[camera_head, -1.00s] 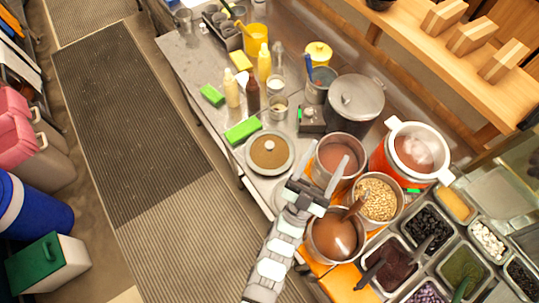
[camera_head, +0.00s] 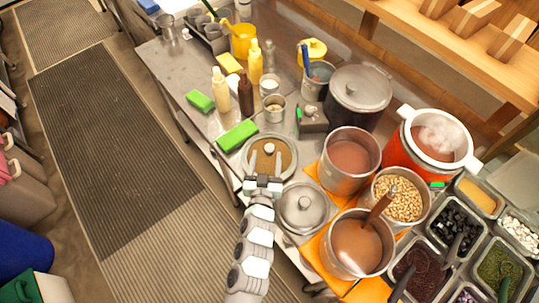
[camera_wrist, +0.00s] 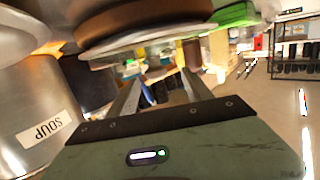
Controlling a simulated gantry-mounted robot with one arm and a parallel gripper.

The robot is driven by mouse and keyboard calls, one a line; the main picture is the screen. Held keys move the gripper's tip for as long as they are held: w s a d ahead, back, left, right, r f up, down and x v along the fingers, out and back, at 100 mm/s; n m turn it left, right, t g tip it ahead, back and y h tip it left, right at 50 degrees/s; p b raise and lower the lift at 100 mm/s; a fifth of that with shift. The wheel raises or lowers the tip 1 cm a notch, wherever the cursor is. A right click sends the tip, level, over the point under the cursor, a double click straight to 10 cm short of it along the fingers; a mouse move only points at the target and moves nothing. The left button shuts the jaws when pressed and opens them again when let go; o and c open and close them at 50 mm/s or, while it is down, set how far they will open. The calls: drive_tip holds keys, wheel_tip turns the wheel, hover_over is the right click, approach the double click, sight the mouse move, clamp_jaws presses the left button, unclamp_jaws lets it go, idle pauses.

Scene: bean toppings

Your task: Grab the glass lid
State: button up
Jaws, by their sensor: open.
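The round glass lid (camera_head: 286,166) looks brown inside a pale metal rim, with a light knob on top, and lies near the front edge of the counter. In the head view my gripper (camera_head: 265,163) is open, its two fingers overlapping the near half of the lid and pointing at the knob. I cannot tell whether they touch it. In the wrist view the open fingers (camera_wrist: 163,88) have nothing visibly held between them. A brown round shape with a pale rim, apparently the lid (camera_wrist: 130,25), fills the top there.
A metal lid with a knob (camera_head: 303,212) lies close right of my gripper. Pots of brown liquid (camera_head: 350,163) and a pot of beans (camera_head: 400,200) stand further right. A green sponge (camera_head: 238,135) and squeeze bottles (camera_head: 246,97) are behind. The aisle floor on the left is clear.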

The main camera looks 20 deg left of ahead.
sight(270, 144)
drive_tip(key=shift+x, duration=0.75)
drive_tip(key=shift+d+x, duration=0.15)
drive_tip(key=shift+x, duration=1.4)
drive_tip(key=shift+d+x, duration=0.15)
drive_tip(key=shift+x, duration=1.4)
drive_tip(key=shift+w+r, duration=0.1)
drive_tip(key=shift+c, duration=0.5)
clamp_jaws()
